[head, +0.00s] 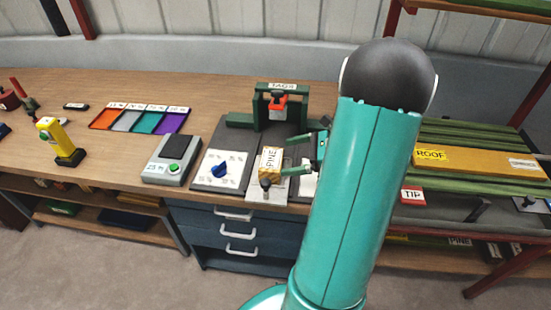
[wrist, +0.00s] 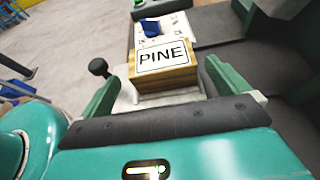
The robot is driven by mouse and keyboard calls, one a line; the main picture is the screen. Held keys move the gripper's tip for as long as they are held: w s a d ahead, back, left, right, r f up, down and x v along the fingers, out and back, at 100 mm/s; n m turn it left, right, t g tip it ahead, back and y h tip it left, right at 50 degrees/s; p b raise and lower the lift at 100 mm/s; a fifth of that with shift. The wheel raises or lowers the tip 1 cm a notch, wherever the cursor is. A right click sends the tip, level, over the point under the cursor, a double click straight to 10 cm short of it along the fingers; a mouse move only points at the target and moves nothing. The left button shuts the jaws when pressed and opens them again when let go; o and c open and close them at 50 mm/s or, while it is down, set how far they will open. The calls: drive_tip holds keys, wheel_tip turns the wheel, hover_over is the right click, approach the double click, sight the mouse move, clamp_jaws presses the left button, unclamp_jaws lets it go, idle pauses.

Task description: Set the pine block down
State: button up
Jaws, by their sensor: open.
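The pine block (head: 269,160), a yellow-wood block with a white PINE label, sits on a pale plate (head: 268,192) at the front of the bench. In the wrist view the block (wrist: 165,70) lies between the green fingers of my gripper (wrist: 166,92), one finger on each side. The fingers are spread, and a gap shows at least on the right side of the block. My gripper (head: 297,156) also shows in the head view, reaching in from the right. The underside of the block is hidden.
A green TAGS frame (head: 281,87) stands behind. A ROOF-labelled yellow plank (head: 480,159) lies on green slats at right.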

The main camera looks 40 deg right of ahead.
drive_tip(key=shift+v, duration=1.7)
drive_tip(key=w+a+r+n+g+h, duration=0.1)
drive_tip(key=a+r+n+g, duration=0.25)
drive_tip(key=a+n, duration=0.5)
drive_tip(key=w+a+r+n+g+h, duration=0.1)
drive_tip(key=a+r+n+g, duration=0.3)
drive_tip(key=a, duration=0.8)
drive_tip(key=s+a+r+n+t+h, duration=0.1)
drive_tip(key=s+a+r+n+h, duration=0.1)
drive_tip(key=a+n, duration=0.4)
drive_tip(key=s+a+r+n+t+h, duration=0.1)
drive_tip(key=s+a+r+n+h, duration=0.2)
drive_tip(key=a+n, duration=0.3)
drive_tip(key=r+n+h, duration=0.1)
drive_tip(key=n, duration=0.3)
drive_tip(key=shift+a, duration=0.15)
drive_tip(key=shift+s+t, duration=0.1)
drive_tip(key=shift+t, duration=0.15)
